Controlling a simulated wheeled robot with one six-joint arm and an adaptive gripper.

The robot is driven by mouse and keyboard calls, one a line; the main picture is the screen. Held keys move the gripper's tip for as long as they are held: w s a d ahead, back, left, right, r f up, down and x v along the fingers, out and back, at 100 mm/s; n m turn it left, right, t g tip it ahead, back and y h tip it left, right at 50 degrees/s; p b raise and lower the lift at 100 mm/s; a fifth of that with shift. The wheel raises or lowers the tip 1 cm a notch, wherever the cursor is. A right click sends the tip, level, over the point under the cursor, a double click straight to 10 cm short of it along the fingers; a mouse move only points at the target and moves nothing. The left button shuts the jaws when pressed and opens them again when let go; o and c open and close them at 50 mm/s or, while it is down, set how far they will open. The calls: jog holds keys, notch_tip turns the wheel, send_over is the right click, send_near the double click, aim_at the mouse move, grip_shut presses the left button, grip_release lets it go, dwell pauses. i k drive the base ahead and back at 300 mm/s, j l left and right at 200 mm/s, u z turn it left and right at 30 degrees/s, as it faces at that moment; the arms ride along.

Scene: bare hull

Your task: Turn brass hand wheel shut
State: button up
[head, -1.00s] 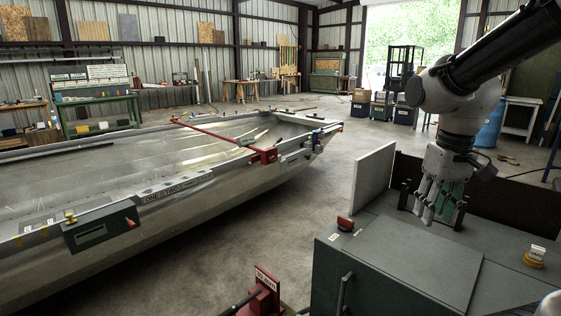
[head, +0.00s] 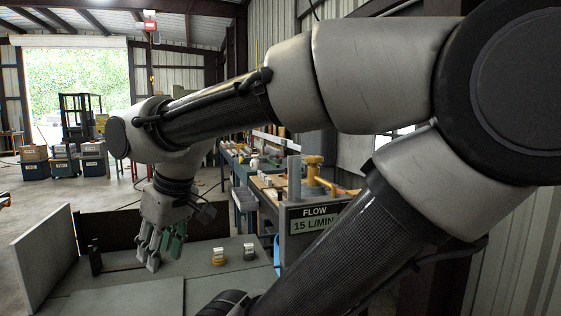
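A yellow, brass-coloured fitting (head: 313,163) with a round top stands above a dark sign (head: 315,220) reading "FLOW 15 L/MIN", right of the middle in the head view. It looks like the hand wheel, but its shape is small and partly covered by my arm. The right end of the sign is also hidden behind my arm. My gripper (head: 162,257) points down at the lower left, well to the left of the fitting and apart from it. I see nothing held in it. The finger gap is too unclear to tell open from shut.
A long workbench (head: 262,190) with tools runs back along the right wall, behind the sign. My arm crosses the right half of the view. Open concrete floor lies at the left, with stacked bins (head: 62,162) and a forklift (head: 80,115) near the doorway.

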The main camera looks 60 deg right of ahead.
aim_at(314, 160)
jog(key=k+z, duration=0.2)
jog(key=z, duration=1.8)
